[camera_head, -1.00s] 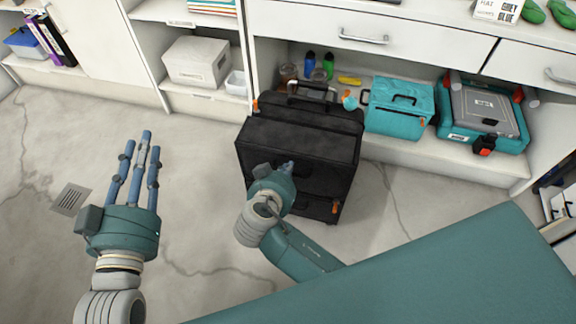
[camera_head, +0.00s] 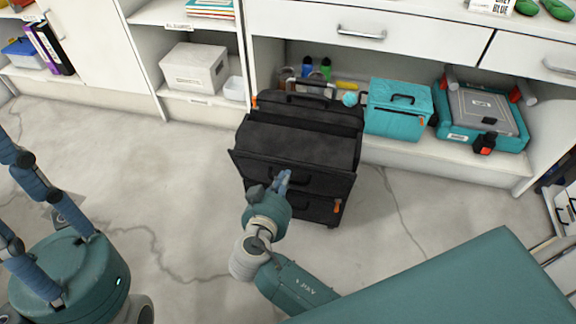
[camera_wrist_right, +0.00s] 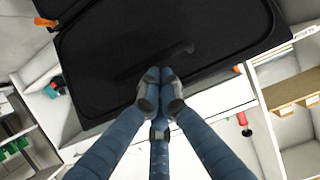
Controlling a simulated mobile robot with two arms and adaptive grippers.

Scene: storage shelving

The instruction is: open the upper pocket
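A black fabric case (camera_head: 300,130) stands upright on the floor in front of the shelving. Its upper pocket (camera_head: 295,176) has a front panel that leans outward, with a dark gap behind its top edge. My right gripper (camera_head: 283,178) is at the pocket's handle, fingers drawn together. In the right wrist view its fingertips (camera_wrist_right: 160,78) meet at the dark handle (camera_wrist_right: 172,58) and look closed on it; the exact contact is hard to see. My left gripper (camera_head: 35,220) is at the lower left, fingers spread and empty, partly cut off by the frame, far from the case.
A teal cooler bag (camera_head: 398,108) and a teal-and-grey toolbox (camera_head: 482,115) stand on the low shelf right of the case. Bottles (camera_head: 307,67) stand behind it. A white box (camera_head: 195,67) is at left. Floor left of the case is clear.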

